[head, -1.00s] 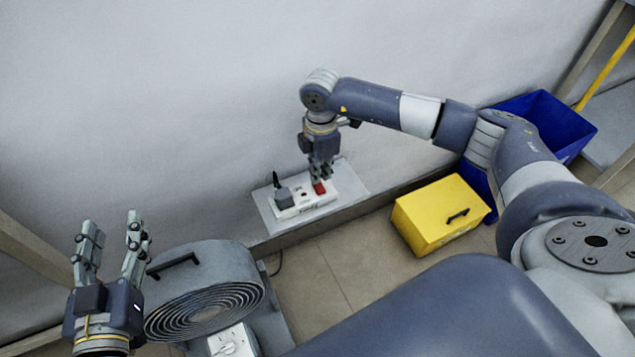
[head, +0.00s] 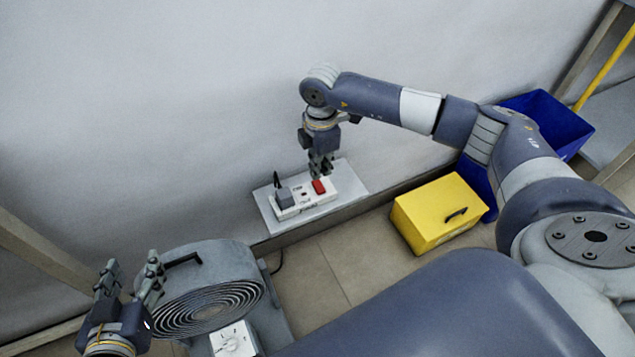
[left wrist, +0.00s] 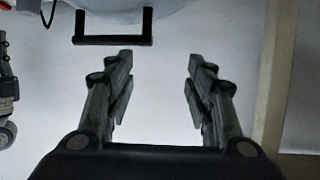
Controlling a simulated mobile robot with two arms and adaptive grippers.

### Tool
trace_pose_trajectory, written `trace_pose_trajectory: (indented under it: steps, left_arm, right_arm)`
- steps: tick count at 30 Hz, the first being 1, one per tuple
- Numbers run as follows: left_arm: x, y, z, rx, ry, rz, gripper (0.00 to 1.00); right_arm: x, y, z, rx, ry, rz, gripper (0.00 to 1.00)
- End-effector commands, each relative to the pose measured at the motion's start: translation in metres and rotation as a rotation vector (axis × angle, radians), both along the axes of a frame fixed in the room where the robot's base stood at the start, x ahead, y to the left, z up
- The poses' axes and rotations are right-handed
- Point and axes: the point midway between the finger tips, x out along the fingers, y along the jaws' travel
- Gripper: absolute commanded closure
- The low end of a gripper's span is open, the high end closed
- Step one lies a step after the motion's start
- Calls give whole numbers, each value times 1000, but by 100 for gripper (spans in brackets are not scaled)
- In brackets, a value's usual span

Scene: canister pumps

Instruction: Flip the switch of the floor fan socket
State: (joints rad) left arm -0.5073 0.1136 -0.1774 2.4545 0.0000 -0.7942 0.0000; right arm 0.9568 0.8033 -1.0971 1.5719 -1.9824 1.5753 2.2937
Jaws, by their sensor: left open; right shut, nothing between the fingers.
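The floor fan socket (head: 298,205) is a white block on a pale board low against the wall. Its red switch (head: 319,187) sits at the right end, and a grey plug (head: 283,198) stands in it at the left. My right gripper (head: 320,176) is shut and empty, pointing down just above the red switch, with a small apparent gap. The switch's tilt is too small to tell. My left gripper (head: 133,277) is open and empty beside the grey round fan (head: 205,297); its fingers also show apart in the left wrist view (left wrist: 158,70).
A yellow box (head: 437,220) stands on the floor right of the socket, with a blue bin (head: 550,122) behind it. A white panel with a dial (head: 232,343) is at the fan's front. The fan's black handle (left wrist: 113,40) shows in the left wrist view. Tiled floor between is clear.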

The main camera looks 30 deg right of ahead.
Motion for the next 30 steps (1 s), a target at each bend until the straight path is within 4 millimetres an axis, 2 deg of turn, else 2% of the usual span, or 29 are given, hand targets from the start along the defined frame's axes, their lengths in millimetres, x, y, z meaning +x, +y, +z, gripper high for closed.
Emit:
trace_pose_trajectory:
  steps: [16, 30]
  left_arm:
    - [-25, 11, -31, 45, 190, 14, 51]
    - [-26, 12, -33, 47, 199, 15, 51]
  right_arm:
    - [0, 0, 9, 0, 0, 0, 100]
    - [0, 0, 9, 0, 0, 0, 100]
